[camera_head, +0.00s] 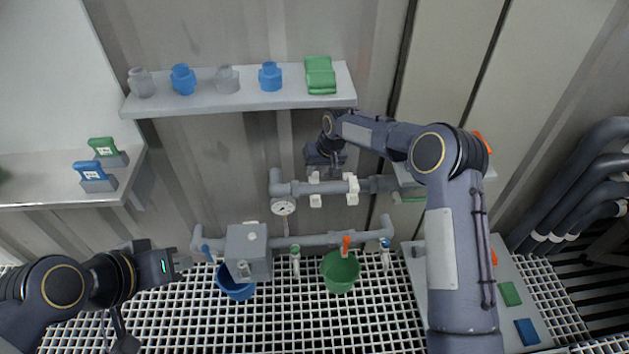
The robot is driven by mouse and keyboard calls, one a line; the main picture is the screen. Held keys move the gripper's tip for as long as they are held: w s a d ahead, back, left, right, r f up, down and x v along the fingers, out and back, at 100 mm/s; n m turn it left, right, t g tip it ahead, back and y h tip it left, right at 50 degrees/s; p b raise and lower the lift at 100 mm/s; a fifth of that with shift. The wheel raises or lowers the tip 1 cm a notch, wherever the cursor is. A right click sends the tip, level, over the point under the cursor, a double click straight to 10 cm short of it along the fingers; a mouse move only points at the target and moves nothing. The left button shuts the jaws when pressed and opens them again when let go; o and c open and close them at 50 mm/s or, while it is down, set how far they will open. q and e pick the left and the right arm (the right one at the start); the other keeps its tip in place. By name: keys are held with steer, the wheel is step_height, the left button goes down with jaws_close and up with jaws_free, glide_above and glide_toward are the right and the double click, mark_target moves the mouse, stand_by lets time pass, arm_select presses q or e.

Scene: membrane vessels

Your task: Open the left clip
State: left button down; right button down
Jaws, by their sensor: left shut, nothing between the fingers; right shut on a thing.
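Two white clips sit on the upper grey pipe (300,188) at the middle of the head view. The left clip (315,200) is just below my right gripper, and the right clip (352,198) is a short way to its right. My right gripper (316,175) reaches down from above and is shut at the top of the left clip; its fingertips are small and partly hidden by the wrist. My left gripper (184,262) is shut and empty at the lower left, well away from the clips.
A pressure gauge (283,207) hangs left of the clips. Below are a lower pipe, a grey box (247,252), a blue bucket (235,290) and a green bucket (340,272). A shelf (240,103) with vessels is above. My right arm covers part of the right side.

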steer(key=shift+f, duration=0.2)
arm_select(q)
steer(key=w+d+f+m+t, duration=0.1)
steer(key=w+d+f+t, duration=0.2)
steer(key=w+d, duration=0.55)
steer(key=w+d+f+t, duration=0.2)
steer(key=w+d+f, duration=0.15)
steer(key=w, duration=0.95)
steer(key=m+t+y, duration=0.2)
steer(key=t, duration=0.3)
glide_toward(314, 177)
arm_select(e)
steer(key=shift+f, duration=0.1)
arm_select(q)
steer(key=w, duration=0.4)
steer(key=w+d, duration=0.1)
steer(key=w, duration=0.1)
steer(key=shift+w+f, duration=0.3)
steer(key=shift+f, duration=0.05)
